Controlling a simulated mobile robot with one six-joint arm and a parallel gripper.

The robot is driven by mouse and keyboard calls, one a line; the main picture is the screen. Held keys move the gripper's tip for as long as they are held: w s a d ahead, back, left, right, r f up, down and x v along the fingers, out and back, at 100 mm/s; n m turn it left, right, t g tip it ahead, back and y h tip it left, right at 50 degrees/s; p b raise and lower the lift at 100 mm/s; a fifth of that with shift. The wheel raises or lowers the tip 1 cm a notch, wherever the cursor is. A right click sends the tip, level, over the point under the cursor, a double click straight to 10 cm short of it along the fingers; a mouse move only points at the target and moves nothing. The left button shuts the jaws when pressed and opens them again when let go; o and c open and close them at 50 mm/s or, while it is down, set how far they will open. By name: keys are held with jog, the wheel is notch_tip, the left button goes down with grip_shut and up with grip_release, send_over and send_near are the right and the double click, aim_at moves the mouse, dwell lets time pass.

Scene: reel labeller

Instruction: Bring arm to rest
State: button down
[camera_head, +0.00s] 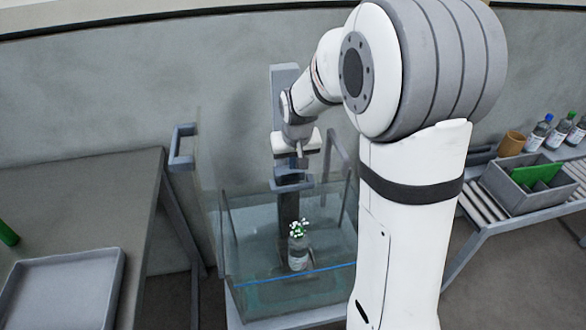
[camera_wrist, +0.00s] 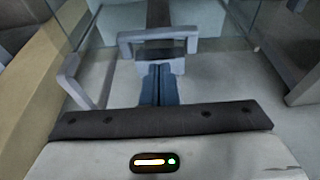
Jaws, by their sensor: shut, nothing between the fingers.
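My arm reaches across the head view, and my gripper (camera_head: 301,154) is at its end, above a glass-walled enclosure (camera_head: 255,265). My gripper is shut and empty. In the wrist view the two dark fingers (camera_wrist: 160,85) lie side by side, just in front of a grey handle (camera_wrist: 158,37). In the head view a grey bracket or handle (camera_head: 293,184) shows just below the gripper. I cannot tell whether the fingers touch it. A clear bottle (camera_head: 298,252) with a green and white top stands inside the enclosure, lower than the gripper.
A grey table (camera_head: 80,215) with a shallow tray (camera_head: 65,288) is at the left. At the right, a roller bench (camera_head: 485,208) carries a grey bin (camera_head: 525,193), with bottles (camera_head: 540,132) and a brown cup (camera_head: 511,143) behind.

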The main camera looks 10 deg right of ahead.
jog(key=v, duration=0.6)
jog(key=s+d, duration=0.1)
jog(key=s, duration=2.2)
jog(key=shift+d+r+g, duration=0.2)
jog(key=shift+r+g, duration=0.1)
jog(key=shift+r, duration=0.05)
